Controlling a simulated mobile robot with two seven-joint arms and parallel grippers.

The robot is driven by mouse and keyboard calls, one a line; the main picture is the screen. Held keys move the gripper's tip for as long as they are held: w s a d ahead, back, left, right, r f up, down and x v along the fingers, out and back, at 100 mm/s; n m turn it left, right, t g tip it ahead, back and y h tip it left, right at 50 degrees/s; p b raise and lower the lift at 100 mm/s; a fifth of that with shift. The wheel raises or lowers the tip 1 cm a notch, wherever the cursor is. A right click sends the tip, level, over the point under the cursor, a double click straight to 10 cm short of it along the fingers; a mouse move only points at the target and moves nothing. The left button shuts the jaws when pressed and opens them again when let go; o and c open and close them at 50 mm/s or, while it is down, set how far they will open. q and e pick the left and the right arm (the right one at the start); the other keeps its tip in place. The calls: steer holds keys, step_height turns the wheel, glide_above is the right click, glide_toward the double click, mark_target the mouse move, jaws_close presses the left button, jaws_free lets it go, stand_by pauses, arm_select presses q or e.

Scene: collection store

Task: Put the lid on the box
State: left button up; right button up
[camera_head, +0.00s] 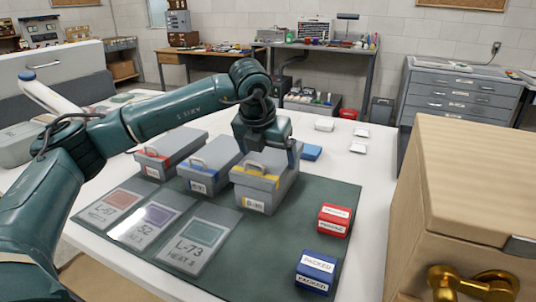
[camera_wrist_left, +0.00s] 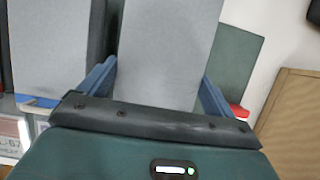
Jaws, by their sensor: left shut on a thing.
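Three grey boxes with handles stand in a row on a dark green mat (camera_head: 312,222): one with a red band (camera_head: 165,160), one with a blue band (camera_head: 205,170) and one with a yellow band (camera_head: 262,195). My left gripper (camera_head: 268,150) is over the rear of the yellow-banded box, shut on its grey lid (camera_head: 252,180). In the left wrist view the lid (camera_wrist_left: 168,50) lies between the two blue fingers. The lid is on or very close to the box; I cannot tell if it is fully seated. My right gripper is not in view.
Label cards (camera_head: 195,247) lie in front of the boxes. A red block (camera_head: 334,220) and a blue block (camera_head: 316,272) marked "PACKED" stand to the right on the mat. A wooden cabinet (camera_head: 480,190) is close at right. White table (camera_head: 365,180) is free between.

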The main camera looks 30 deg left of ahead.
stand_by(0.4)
arm_select(q)
steer(key=shift+f+b, duration=0.6)
steer(key=shift+f, duration=0.1)
stand_by(0.5)
steer(key=shift+f, duration=0.1)
steer(key=shift+f+b, duration=0.3)
steer(key=shift+b, duration=0.15)
stand_by(0.4)
steer(key=o, duration=0.7)
